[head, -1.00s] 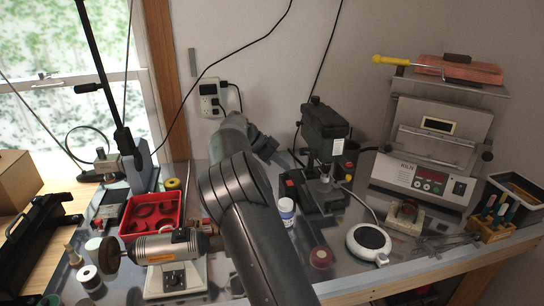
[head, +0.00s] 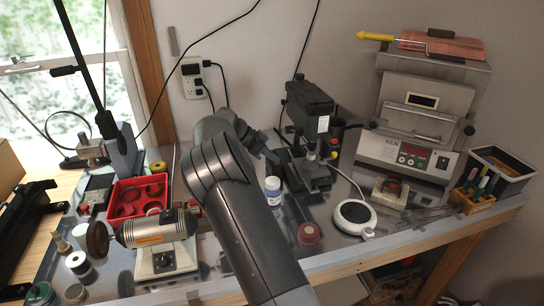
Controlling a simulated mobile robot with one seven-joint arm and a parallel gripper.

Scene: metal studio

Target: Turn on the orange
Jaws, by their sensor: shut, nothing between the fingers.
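The bench motor (head: 152,228) is a silver cylinder with an orange label on its side, on a pale base at the lower left of the head view. It carries a dark round wheel (head: 98,238) on its left end. A dark switch plate (head: 164,262) shows on the front of its base. I cannot tell whether it is running. My arm rises from the bottom centre and bends away behind its elbow. My gripper (head: 271,156) shows small and dark at the arm's far end, beside the drill press and apart from the motor. It looks shut and empty; its fingertips are hard to make out.
A red tray (head: 112,211) lies behind the motor. A drill press (head: 312,110), white bottle (head: 273,190), red-lidded jar (head: 309,235) and round white device (head: 355,215) stand right of my arm. The kiln (head: 412,140) is farther right. Small jars crowd the left front.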

